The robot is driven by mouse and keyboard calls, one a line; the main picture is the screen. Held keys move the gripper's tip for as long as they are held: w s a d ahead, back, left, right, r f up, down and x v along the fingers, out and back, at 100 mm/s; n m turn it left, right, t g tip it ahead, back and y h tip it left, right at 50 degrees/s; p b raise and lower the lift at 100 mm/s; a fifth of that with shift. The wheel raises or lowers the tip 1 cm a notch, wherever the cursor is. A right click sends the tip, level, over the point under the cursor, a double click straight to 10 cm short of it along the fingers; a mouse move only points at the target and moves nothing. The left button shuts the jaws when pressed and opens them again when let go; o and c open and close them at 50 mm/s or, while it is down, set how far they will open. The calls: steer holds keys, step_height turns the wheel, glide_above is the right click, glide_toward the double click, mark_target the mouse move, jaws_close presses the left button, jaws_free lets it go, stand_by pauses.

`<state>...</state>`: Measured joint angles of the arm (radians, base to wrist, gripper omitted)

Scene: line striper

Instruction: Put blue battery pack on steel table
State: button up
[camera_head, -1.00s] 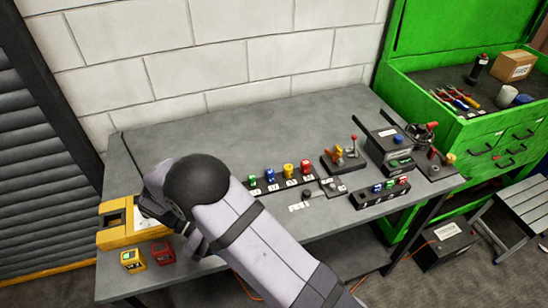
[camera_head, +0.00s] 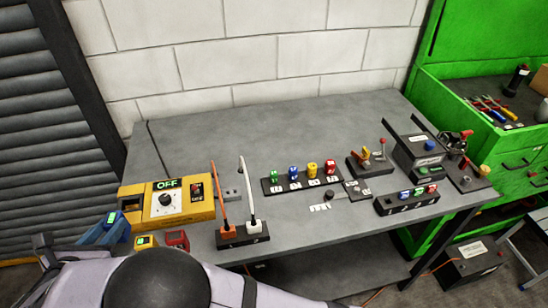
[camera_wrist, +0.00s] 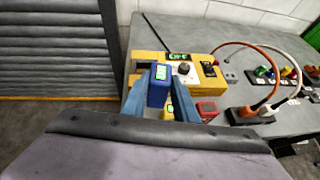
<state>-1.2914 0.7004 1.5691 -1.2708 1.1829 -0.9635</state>
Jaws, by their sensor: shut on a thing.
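My gripper (camera_wrist: 158,98) is shut on the blue battery pack (camera_wrist: 158,84), which has a lit green display on its upper end. In the head view the blue battery pack (camera_head: 121,228) shows at the lower left, partly hidden by my gripper (camera_head: 104,230). It is held near the table's left front corner, in front of the left part of the yellow unit (camera_head: 186,213), which carries a dial and an "OFF" display. Whether the pack touches anything is unclear. The grey steel table (camera_head: 230,125) spans the middle of the view.
A yellow pack (camera_head: 145,242) and a red pack (camera_head: 177,239) stand at the front left edge. A block with an orange and a white cable (camera_head: 242,236) is right of the yellow unit. Several coloured parts stand on a rack (camera_head: 300,183). The back of the table is clear.

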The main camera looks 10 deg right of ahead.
steer(key=shift+s+a+r+n+y, duration=0.2)
steer(key=shift+a+n+y, duration=0.3)
steer(key=shift+a, duration=0.4)
steer(key=shift+s+a+r+n+y, duration=0.1)
steer(key=shift+s+a+n+y, duration=0.1)
steer(key=shift+a+n+y, duration=0.45)
steer(key=shift+a+f+m, duration=0.15)
steer(key=shift+a+m, duration=0.05)
steer(key=shift+m, duration=0.05)
steer(key=shift+f+p, duration=1.35)
steer(key=shift+f, duration=3.6)
steer(key=o, duration=0.6)
steer(key=shift+f, duration=0.2)
steer(key=shift+c, duration=0.2)
steer(key=o, duration=0.4)
steer(key=shift+r, duration=0.1)
steer(key=shift+s+r, duration=0.1)
